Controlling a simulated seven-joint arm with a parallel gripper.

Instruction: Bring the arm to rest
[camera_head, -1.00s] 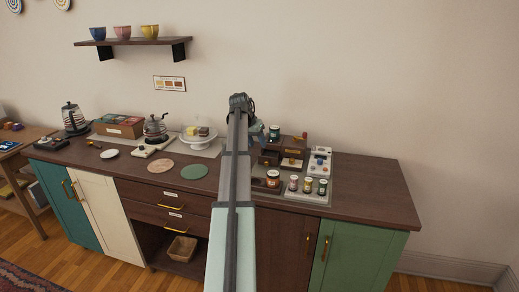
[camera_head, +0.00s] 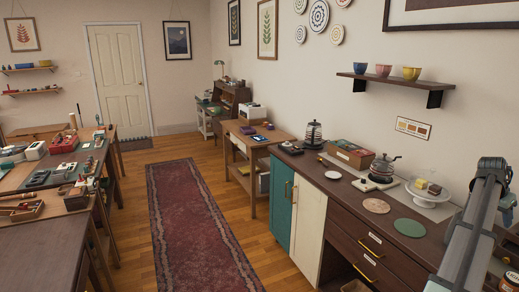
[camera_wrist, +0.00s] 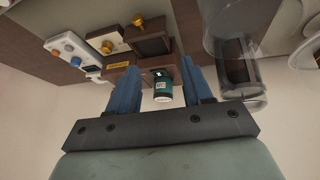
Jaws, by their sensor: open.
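My arm (camera_head: 467,240) reaches in from the lower right of the head view over the dark wooden counter (camera_head: 335,206). Its end is at the right edge, partly cut off. In the wrist view my gripper (camera_wrist: 160,68) is open, with two blue fingers apart. A small jar with a teal label (camera_wrist: 162,91) shows between the fingers in the picture. I see no contact with it and cannot tell its depth. A wooden stand (camera_wrist: 152,45) is beyond it.
A clear glass cylinder (camera_wrist: 236,62) is close on the right of the wrist view. A kettle (camera_head: 384,168), a cake stand (camera_head: 430,190) and a green disc (camera_head: 409,228) stand on the counter. A wall shelf (camera_head: 395,79) is above. The rug aisle (camera_head: 195,225) is clear.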

